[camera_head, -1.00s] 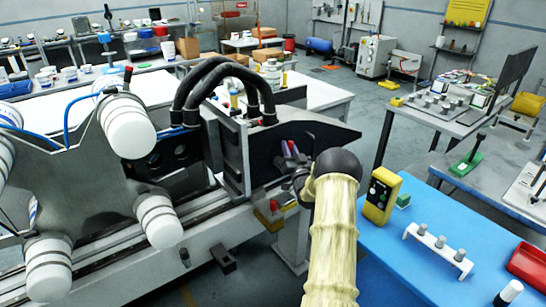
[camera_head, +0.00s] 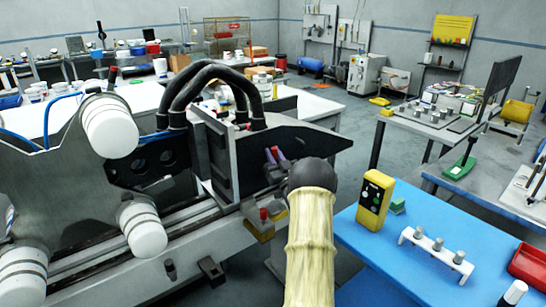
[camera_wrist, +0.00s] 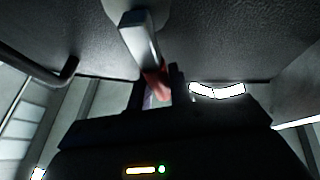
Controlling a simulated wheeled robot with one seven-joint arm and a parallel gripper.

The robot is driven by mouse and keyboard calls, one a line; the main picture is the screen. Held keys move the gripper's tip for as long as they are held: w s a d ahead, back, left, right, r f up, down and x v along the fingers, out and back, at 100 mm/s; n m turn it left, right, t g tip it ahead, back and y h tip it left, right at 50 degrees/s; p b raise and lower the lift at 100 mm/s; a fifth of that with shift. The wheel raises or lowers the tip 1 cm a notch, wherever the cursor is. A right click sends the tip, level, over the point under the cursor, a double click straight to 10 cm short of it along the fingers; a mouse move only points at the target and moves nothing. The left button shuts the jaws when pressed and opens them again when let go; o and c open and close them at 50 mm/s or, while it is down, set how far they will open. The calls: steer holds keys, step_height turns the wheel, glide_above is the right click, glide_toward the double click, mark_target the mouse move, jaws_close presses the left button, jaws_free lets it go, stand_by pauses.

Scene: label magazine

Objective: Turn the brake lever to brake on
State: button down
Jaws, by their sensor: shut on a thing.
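A metal lever bar (camera_wrist: 138,35) with a red grip (camera_wrist: 155,82) comes down from above in the wrist view. I take it to be the brake lever. My gripper (camera_wrist: 159,92) is shut on the red grip, with one dark finger on each side of it. In the head view my cream-sleeved arm with its black wrist reaches to the machine's dark side plate (camera_head: 290,143) and hides my gripper and most of the held lever. Red and purple handles (camera_head: 275,156) show just left of my wrist. The brake-on marking cannot be made out.
A red knob on a yellowish block (camera_head: 261,225) sits left of my arm on the machine. Thick black hoses (camera_head: 215,75) arch above. At right, a blue table (camera_head: 400,255) carries a yellow control box (camera_head: 375,199) and a white peg rack (camera_head: 436,250). Grey floor lies beyond.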

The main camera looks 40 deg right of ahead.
steer(key=shift+f, duration=0.1)
steer(key=c, duration=1.3)
jaws_free()
steer(key=b+v, duration=0.2)
steer(key=v, duration=1.5)
steer(key=shift+b, duration=0.3)
steer(key=shift+s+a, duration=0.1)
steer(key=shift+s, duration=0.1)
